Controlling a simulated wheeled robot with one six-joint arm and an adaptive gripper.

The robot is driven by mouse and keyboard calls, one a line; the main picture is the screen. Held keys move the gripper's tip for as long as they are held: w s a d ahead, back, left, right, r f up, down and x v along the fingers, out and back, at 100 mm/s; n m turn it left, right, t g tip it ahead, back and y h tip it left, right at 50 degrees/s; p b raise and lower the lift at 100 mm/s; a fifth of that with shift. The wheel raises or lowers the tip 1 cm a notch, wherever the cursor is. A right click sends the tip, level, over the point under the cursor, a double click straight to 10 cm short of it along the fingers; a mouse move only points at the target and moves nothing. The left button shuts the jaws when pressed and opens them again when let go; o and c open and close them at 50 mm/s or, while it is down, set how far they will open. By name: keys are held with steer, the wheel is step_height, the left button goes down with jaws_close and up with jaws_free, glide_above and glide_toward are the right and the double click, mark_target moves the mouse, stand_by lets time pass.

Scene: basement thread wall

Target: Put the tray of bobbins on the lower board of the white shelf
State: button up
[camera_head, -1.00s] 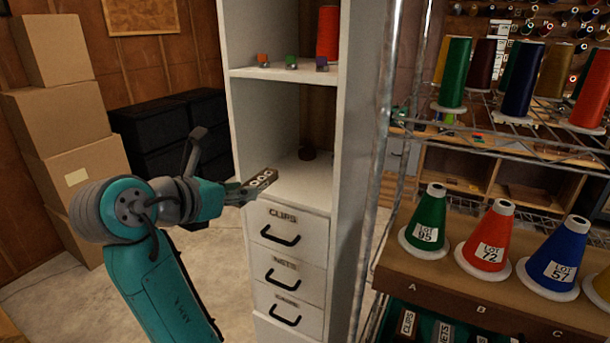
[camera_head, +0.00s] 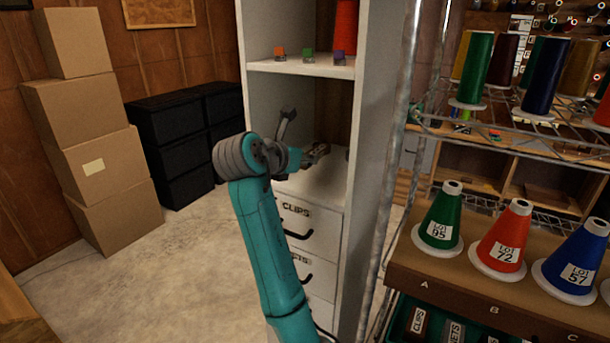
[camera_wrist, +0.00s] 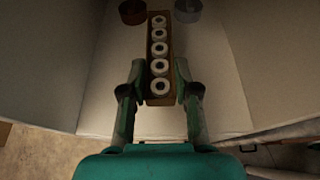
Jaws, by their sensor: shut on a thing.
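The tray of bobbins (camera_wrist: 158,98) is a narrow brown tray with a row of several white bobbins. My gripper (camera_wrist: 160,82) is shut on its near end, one finger on each long side. In the head view my gripper (camera_head: 303,158) holds the tray (camera_head: 318,152) over the lower board (camera_head: 325,182) of the white shelf (camera_head: 358,120), inside the compartment. In the wrist view the pale lower board (camera_wrist: 205,85) lies beneath the tray. I cannot tell whether the tray touches the board. My arm hides part of the shelf front in the head view.
A dark round thing (camera_wrist: 132,12) and a grey round thing (camera_wrist: 187,10) stand on the board either side of the tray's far end. Drawers (camera_head: 310,225) are below. A metal rack post (camera_head: 388,170) stands to the right. Cardboard boxes (camera_head: 95,165) are left.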

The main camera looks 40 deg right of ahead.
mark_target(305, 184)
steer(key=shift+d+f, duration=0.1)
steer(key=shift+f, duration=1.85)
steer(key=shift+d+f, duration=0.15)
steer(key=shift+f, duration=0.25)
steer(key=shift+f, duration=0.1)
steer(key=o, duration=1)
steer(key=shift+c, duration=0.2)
steer(key=shift+r, duration=0.2)
steer(key=v, duration=1.2)
